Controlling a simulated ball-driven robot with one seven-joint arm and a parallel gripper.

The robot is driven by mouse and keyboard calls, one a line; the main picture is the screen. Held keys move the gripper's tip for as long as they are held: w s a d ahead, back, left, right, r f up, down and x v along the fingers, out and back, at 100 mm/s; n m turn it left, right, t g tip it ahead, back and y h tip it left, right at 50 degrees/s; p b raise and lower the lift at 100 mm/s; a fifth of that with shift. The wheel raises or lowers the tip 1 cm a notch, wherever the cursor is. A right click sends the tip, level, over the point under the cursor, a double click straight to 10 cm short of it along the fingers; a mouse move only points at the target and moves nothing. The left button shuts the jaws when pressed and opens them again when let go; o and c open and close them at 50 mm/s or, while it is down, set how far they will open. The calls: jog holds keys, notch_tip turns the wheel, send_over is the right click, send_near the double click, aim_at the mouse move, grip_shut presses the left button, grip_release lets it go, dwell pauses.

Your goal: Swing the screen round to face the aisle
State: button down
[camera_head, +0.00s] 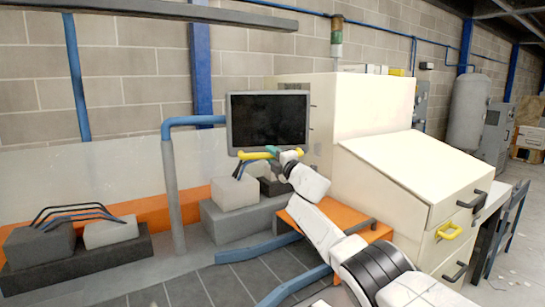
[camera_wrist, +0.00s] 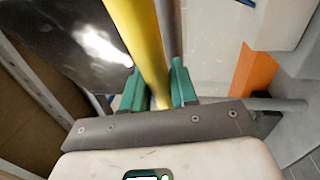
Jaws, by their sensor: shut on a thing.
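The screen (camera_head: 268,119) is a dark flat monitor in a grey frame in the head view, carried beside a blue bent pipe arm (camera_head: 195,121) on a grey post (camera_head: 173,195). A yellow bar handle (camera_head: 250,155) runs along its lower edge. My gripper (camera_head: 272,151) is at this handle. In the wrist view, the green fingers of my gripper (camera_wrist: 158,88) are shut around the yellow handle (camera_wrist: 138,35). The dark screen face (camera_wrist: 75,40) lies at the upper left there. Part of the handle is hidden by my fingers.
An orange-topped table (camera_head: 300,214) and grey blocks (camera_head: 235,192) lie below the screen. A wall and blue column (camera_head: 200,60) stand behind.

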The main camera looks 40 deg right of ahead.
jog(key=c, duration=1)
grip_release()
jog(key=shift+w+a, duration=0.1)
jog(key=shift+s+f+p, duration=0.1)
jog(key=shift+s+p, duration=0.25)
jog(key=shift+s, duration=0.25)
jog(key=shift+p+v, duration=1.45)
jog(key=shift+v, duration=3.35)
jog(key=shift+f, duration=0.1)
